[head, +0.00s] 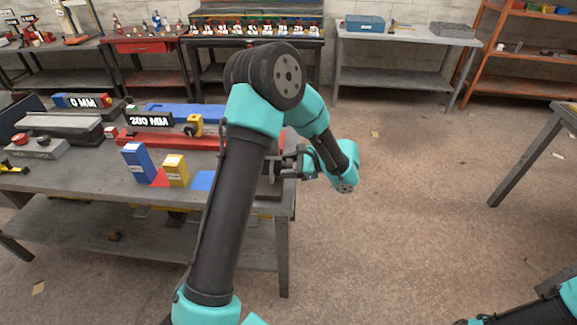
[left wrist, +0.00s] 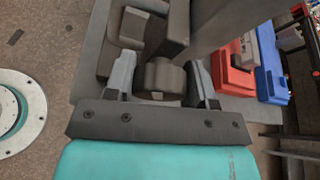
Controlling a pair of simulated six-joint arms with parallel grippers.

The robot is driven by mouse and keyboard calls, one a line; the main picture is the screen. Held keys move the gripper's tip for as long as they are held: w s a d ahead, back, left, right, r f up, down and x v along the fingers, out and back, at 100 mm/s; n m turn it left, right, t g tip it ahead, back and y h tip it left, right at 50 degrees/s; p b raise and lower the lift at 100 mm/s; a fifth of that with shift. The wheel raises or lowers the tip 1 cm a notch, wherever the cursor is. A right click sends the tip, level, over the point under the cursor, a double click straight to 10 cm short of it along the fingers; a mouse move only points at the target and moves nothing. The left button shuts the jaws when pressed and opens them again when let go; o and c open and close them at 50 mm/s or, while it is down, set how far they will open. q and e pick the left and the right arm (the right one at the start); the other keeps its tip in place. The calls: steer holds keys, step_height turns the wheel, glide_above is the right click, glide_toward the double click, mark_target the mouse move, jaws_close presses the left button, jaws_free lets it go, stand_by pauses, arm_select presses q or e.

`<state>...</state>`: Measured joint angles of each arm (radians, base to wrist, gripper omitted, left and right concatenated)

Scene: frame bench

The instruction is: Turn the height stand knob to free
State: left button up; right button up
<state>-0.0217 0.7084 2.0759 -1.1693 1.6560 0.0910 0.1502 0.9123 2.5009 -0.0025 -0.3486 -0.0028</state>
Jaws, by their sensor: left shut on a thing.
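The height stand shows in the left wrist view as a dark grey column (left wrist: 212,28) with blocky parts beside it. A dark, rounded knob (left wrist: 163,77) sits at its side, between the fingers of my left gripper (left wrist: 160,84). The gripper is shut on the knob, with a grey finger on each side. In the head view my left gripper (head: 287,165) is at the right end of the workbench, and my own arm hides most of the stand there. I cannot read the knob's setting. My right gripper is out of view.
The workbench (head: 70,185) holds a blue box (head: 137,162), a yellow box (head: 176,170), a red bar (head: 160,140) and blocks labelled "0 MM" (head: 82,101) and "200 MM" (head: 150,121). Open floor lies to the right. Red and blue parts lie near the stand in the left wrist view.

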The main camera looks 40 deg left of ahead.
arm_select(q)
steer(key=shift+n+t+y, duration=0.3)
steer(key=shift+n+t, duration=0.1)
steer(key=shift+n, duration=0.2)
steer(key=o, duration=0.9)
steer(key=shift+o, duration=0.2)
steer(key=shift+d, duration=0.1)
steer(key=v, duration=1.7)
steer(key=shift+d, duration=0.15)
